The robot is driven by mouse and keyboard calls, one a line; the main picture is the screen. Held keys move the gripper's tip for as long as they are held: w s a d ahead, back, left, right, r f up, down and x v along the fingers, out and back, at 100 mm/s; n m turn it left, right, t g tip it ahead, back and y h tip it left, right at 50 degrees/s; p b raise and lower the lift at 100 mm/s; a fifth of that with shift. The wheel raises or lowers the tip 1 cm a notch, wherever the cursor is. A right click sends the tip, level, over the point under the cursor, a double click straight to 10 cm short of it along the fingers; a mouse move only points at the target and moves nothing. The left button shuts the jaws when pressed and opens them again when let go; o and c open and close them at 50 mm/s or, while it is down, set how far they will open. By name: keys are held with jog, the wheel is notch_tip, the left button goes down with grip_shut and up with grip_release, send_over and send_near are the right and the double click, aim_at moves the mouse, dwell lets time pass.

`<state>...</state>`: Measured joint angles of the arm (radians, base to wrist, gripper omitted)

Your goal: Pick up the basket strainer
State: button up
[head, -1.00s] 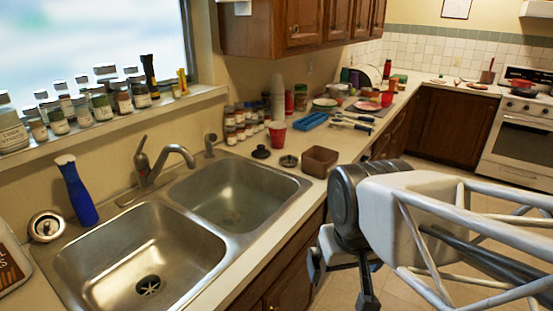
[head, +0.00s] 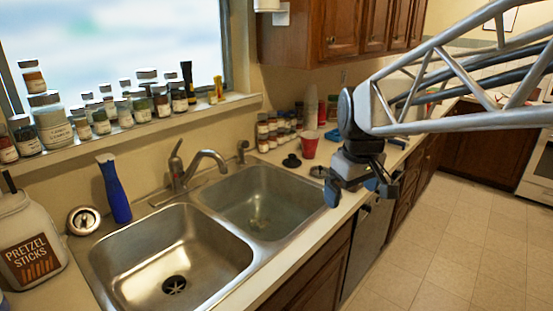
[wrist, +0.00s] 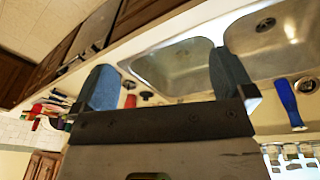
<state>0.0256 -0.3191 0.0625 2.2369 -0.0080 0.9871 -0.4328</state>
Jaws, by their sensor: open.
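The basket strainer (head: 318,171), a small round metal piece with a dark centre, appears to lie on the counter right of the sink, beside a black stopper (head: 291,161). It is small in the wrist view (wrist: 129,85), near the left finger. My gripper (head: 360,188) is open and empty, with its fingers pointing down. In the head view it is just right of the strainer and nearer the camera, apart from it. In the wrist view the fingers (wrist: 168,82) frame the sink's edge.
The double sink (head: 255,258) with its faucet (head: 180,168) is left of my gripper. A red cup (head: 309,145) and spice jars (head: 275,132) stand behind the strainer. A blue bottle (head: 115,190), a round chrome item (head: 83,220) and a pretzel jar (head: 30,240) are at left.

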jog(key=w+d+n, duration=0.1)
jog(key=w+n, duration=0.3)
jog(key=w, duration=1.1)
jog(key=n+g, duration=0.2)
jog(key=n, duration=0.9)
send_over(320, 166)
jog(key=f, duration=1.8)
jog(key=shift+d, duration=0.2)
jog(key=shift+w+f, duration=0.15)
jog(key=shift+w, duration=0.15)
jog(key=shift+f, duration=0.1)
jog(key=shift+f, duration=1.25)
jog(key=shift+s+a+f, duration=0.1)
jog(key=shift+f, duration=1.2)
jog(key=shift+s+f, duration=0.1)
jog(key=shift+f, duration=1.2)
